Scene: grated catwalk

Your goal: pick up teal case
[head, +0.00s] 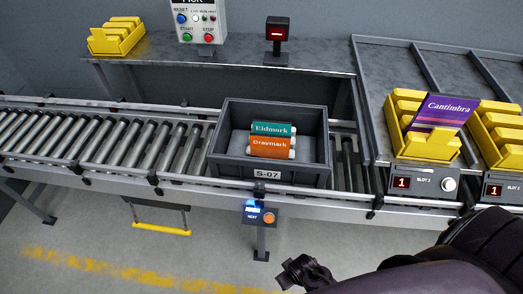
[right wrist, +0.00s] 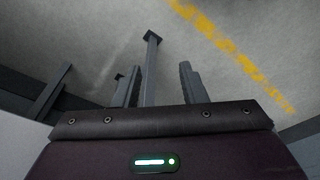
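The teal case (head: 273,129), lettered "Eidmark", is in a dark grey crate (head: 268,178) marked S-07 on the roller conveyor. An orange case (head: 270,147) sits in the same crate, just in front of the teal one, and hides its lower part. My right gripper (head: 303,272) is low at the bottom of the head view, in front of the conveyor and well away from the crate. In the right wrist view my right gripper (right wrist: 159,75) has its fingers apart with nothing between them. My left gripper is not in view.
The roller conveyor (head: 95,136) runs left of the crate. A button post (head: 260,216) stands before it. Yellow bins (head: 425,145) sit at right, one holding a purple Cantimbra case (head: 440,111). A control box (head: 200,22) and scanner (head: 277,30) are behind.

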